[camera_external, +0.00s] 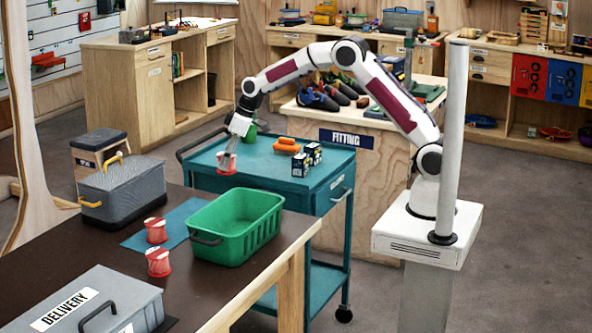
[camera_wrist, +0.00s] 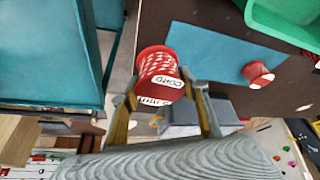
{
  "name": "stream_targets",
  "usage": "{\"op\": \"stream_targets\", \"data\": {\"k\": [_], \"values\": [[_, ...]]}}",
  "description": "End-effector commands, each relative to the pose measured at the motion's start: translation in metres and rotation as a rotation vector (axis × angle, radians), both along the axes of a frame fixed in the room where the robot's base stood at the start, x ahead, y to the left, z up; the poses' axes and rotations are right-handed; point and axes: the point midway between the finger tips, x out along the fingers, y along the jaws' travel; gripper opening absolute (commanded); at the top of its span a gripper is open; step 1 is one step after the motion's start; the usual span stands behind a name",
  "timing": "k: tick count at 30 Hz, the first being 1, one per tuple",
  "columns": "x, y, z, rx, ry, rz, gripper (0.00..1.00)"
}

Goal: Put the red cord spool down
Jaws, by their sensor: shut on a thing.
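My gripper (camera_external: 230,148) is shut on a red cord spool (camera_external: 227,162), which also shows in the wrist view (camera_wrist: 158,68) with its white "CORD" label between the two fingers. In the external view the spool appears at the near left part of the teal cart top (camera_external: 262,158). I cannot tell whether it touches anything below. Two similar red spools stand on the dark table: one on the blue mat (camera_external: 186,214), the other (camera_external: 158,262) nearer the camera. One such spool shows at the mat's edge in the wrist view (camera_wrist: 257,74).
A green basket (camera_external: 237,226) stands on the dark table beside the mat. A grey box (camera_external: 122,188) and a grey "DELIVERY" case (camera_external: 85,303) are there too. Orange items (camera_external: 287,146) and small dark boxes (camera_external: 306,158) sit on the cart. Its left part looks mostly clear.

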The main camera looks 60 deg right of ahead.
Motion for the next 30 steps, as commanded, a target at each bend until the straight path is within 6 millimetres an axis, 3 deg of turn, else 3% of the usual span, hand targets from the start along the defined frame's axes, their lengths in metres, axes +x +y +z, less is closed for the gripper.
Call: {"op": "stream_targets", "data": {"k": [1, 8, 18, 22, 30], "values": [[0.003, -0.019, 0.003, -0.003, -0.004, -0.027, 0.21], [0.006, -0.097, 0.013, -0.016, -0.010, -0.159, 0.21], [-0.006, -0.208, 0.029, -0.022, -0.007, -0.425, 0.21], [-0.010, -0.224, 0.031, -0.017, -0.002, -0.511, 0.21], [-0.012, -0.226, 0.031, 0.004, 0.010, -0.597, 0.21]]}}
